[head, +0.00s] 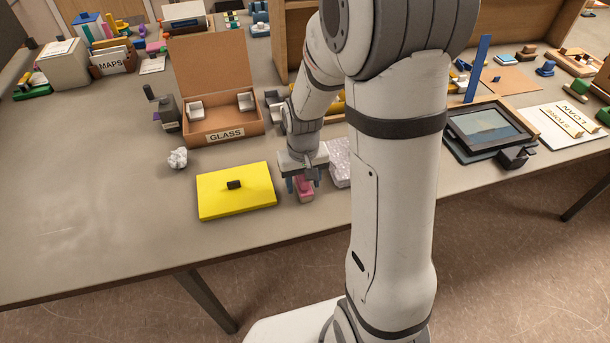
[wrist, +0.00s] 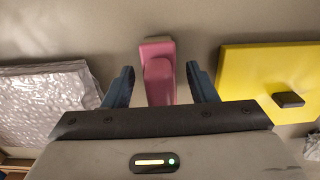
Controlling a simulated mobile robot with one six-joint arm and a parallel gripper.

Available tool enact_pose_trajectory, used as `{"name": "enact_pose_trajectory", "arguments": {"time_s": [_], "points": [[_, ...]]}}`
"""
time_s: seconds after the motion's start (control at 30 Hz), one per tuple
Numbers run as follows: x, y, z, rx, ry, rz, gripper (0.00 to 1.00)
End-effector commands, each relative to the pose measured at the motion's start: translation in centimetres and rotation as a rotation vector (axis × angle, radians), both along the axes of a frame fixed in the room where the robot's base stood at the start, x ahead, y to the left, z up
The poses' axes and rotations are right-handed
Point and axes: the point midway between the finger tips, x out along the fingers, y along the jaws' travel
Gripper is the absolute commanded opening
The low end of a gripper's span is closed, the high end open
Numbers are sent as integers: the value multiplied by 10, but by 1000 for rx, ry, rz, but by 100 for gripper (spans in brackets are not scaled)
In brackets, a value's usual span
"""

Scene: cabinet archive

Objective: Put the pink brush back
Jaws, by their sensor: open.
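The pink brush (head: 304,188) lies on the table near the front edge, just right of the yellow board. In the wrist view the brush (wrist: 158,72) lies between the two blue fingers, with a gap on each side. My gripper (head: 303,185) is open above and around the brush, pointing down. It also shows in the wrist view (wrist: 160,85). The near end of the brush is hidden behind my gripper body in the wrist view.
A yellow board (head: 215,205) with a dark knob lies left of the brush. A bubble-wrap packet (head: 340,160) lies to its right, partly behind my arm. Behind stand a crumpled paper ball (head: 178,158) and an open box labelled GLASS (head: 226,136). The table's left is clear.

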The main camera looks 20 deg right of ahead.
Motion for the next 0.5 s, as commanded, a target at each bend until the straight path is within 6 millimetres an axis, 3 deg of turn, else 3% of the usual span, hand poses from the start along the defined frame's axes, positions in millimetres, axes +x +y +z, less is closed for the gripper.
{"name": "enact_pose_trajectory", "arguments": {"time_s": [0.17, 0.5], "points": [[2, 0, 18, 0, -5, 0, 52], [1, 0, 90, 0, -6, -1, 52]]}}
